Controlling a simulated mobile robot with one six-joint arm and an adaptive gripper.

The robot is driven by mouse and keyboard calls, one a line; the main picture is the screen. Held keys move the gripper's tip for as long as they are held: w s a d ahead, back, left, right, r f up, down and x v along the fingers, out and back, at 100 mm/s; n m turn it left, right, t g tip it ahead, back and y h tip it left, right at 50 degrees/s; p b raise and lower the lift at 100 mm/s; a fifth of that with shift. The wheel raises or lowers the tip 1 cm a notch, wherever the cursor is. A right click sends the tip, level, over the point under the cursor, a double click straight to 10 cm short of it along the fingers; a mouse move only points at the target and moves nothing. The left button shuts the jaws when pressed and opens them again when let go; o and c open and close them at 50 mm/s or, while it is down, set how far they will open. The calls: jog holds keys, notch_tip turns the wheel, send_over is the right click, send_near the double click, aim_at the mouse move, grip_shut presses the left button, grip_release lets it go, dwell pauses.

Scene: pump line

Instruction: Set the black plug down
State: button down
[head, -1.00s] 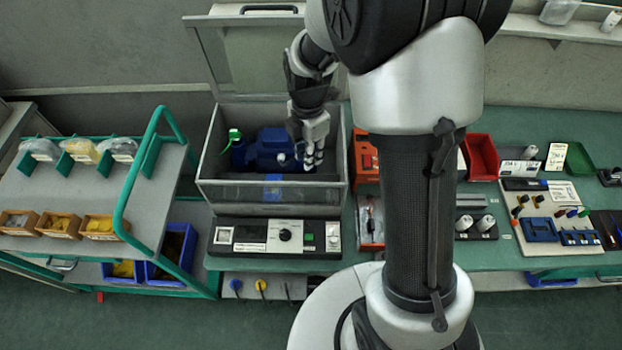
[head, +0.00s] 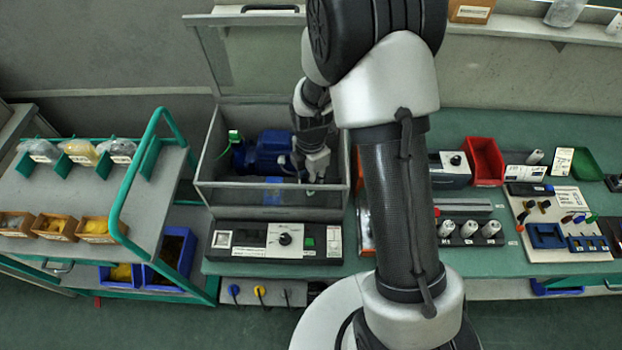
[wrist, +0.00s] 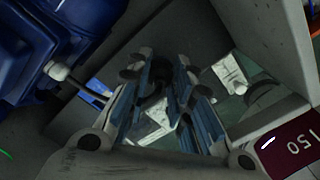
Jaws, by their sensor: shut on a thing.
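My gripper (head: 317,172) reaches down into the right part of the open grey test box, beside the blue pump (head: 268,150). In the wrist view my gripper (wrist: 160,76) has its two fingers close together around a small dark thing, which seems to be the black plug (wrist: 155,84). The fingers hide most of it, and I cannot tell whether it touches the box floor. The blue pump also shows at the left of the wrist view (wrist: 35,45), with a pale fitting pointing toward the fingers.
The box (head: 205,160) has upright walls close to my gripper and a raised clear lid behind. A control panel (head: 275,240) stands in front. A trolley (head: 150,190) is at the left. A red bin (head: 484,160) and a tool board (head: 540,205) are on the bench at right.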

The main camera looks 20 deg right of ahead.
jog(key=shift+f, duration=0.15)
jog(key=c, duration=1.4)
grip_release()
jog(key=s+r+m+t+p, duration=0.1)
jog(key=s+r+m, duration=0.25)
jog(key=r, duration=0.85)
jog(key=s+r+m+t+p, duration=0.1)
jog(key=s+r+m+p, duration=0.2)
jog(key=r, duration=0.9)
jog(key=s+r+m+t, duration=0.1)
jog(key=s+r+m, duration=0.1)
jog(key=s+m, duration=0.3)
jog(key=s+r+m+b, duration=0.1)
jog(key=s+r+m, duration=0.1)
jog(key=s+m, duration=0.3)
jog(key=s+r+m+t, duration=0.1)
jog(key=s+r+m, duration=0.2)
jog(key=s+m, duration=0.2)
jog(key=shift+t, duration=0.3)
